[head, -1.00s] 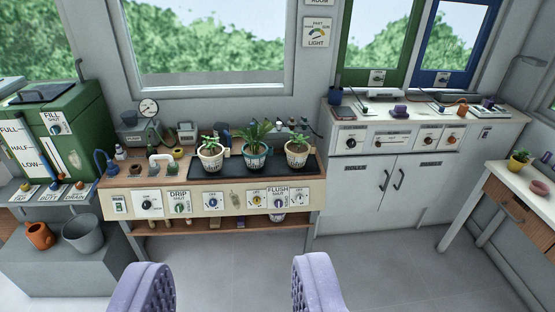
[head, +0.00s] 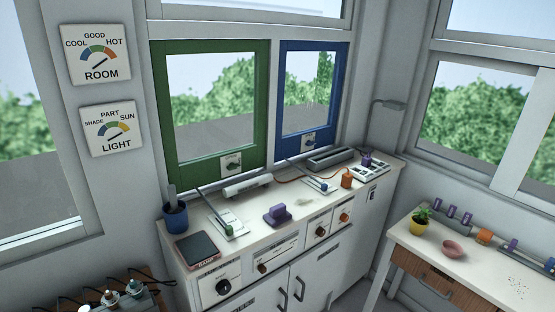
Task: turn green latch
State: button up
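The green-framed window (head: 211,105) is shut or nearly so, above the white counter. A small latch plate with a dark knob (head: 231,162) sits on its bottom rail, right of the middle. The knob is small, so its exact angle is hard to tell. The blue-framed window (head: 307,90) to the right has a similar latch (head: 309,140). My gripper is not in view now.
The white counter (head: 265,240) stands below the windows. On it are a blue pot (head: 175,217), a dark tablet (head: 197,250), a lever on a plate (head: 227,225), a purple block (head: 277,215) and an orange container (head: 346,178). A side table (head: 470,262) stands right.

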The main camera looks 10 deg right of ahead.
aim_at(231, 166)
jog(key=i+z, duration=0.1)
jog(key=i+u, duration=0.1)
jog(key=u, duration=0.3)
jog(key=i+u, duration=0.15)
jog(key=u, duration=0.25)
jog(key=i+l+u, duration=0.45)
jog(key=l, duration=0.25)
jog(key=l+u, duration=0.25)
jog(key=l, duration=0.15)
jog(key=i+l+u, duration=0.1)
jog(key=l+u, duration=0.15)
jog(key=l, duration=0.15)
jog(key=i+l, duration=0.1)
jog(key=l, duration=0.45)
jog(key=i+l, duration=0.1)
jog(key=l, duration=0.45)
jog(key=i+l+u, duration=0.1)
jog(key=l, duration=0.45)
jog(key=i+l, duration=0.1)
jog(key=l, duration=0.45)
